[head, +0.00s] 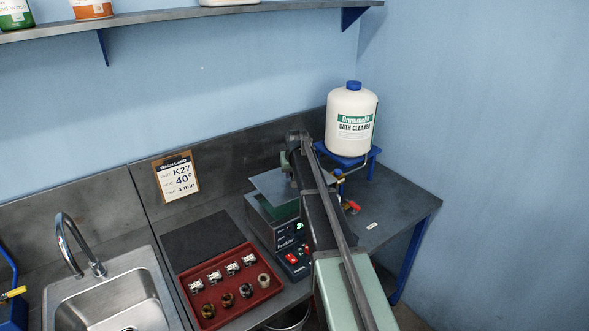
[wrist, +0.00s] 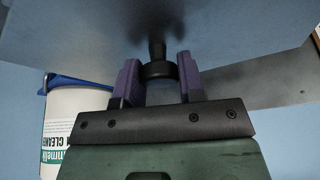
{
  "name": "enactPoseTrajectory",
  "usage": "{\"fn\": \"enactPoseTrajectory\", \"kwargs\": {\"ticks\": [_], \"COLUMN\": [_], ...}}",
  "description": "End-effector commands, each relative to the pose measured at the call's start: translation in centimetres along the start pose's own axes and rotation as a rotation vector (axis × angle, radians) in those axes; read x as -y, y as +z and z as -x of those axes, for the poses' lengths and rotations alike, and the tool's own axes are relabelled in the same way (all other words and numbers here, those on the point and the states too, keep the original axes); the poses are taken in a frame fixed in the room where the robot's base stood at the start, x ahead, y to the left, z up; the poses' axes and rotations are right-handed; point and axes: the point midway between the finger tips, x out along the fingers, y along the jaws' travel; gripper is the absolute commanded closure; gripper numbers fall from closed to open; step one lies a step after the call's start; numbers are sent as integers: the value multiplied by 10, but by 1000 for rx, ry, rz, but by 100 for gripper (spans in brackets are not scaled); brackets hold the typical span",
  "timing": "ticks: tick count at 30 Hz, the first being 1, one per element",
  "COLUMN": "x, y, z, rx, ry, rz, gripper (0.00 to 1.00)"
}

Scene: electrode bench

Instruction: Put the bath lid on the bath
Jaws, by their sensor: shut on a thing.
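The bath lid (head: 270,187) is a flat grey plate held tilted just above the bath (head: 258,222), a dark box with a display and red switches on its front. In the wrist view the lid (wrist: 225,25) fills the top, with a dark round knob under my gripper's fingers. My gripper (wrist: 158,72) has purple fingers on either side of the knob and is shut on it. In the head view my arm covers the gripper and the bath's right side. The lid appears apart from the bath, with a greenish opening showing below it.
A white cleaner drum (head: 352,120) on a blue stand is at the right back. A sink (head: 105,292) is at left.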

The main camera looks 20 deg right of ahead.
Motion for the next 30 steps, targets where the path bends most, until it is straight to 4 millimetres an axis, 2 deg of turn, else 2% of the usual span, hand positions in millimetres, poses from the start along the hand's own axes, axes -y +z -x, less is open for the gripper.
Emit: {"fn": "enactPoseTrajectory", "kwargs": {"ticks": [8, 21, 30], "x": [1, 0, 0], "y": [2, 21, 21], "z": [-6, -53, -54], "rx": [-1, -1, -1], "ry": [-3, -3, -3], "rz": [33, 32, 32], "gripper": [100, 100, 100]}}
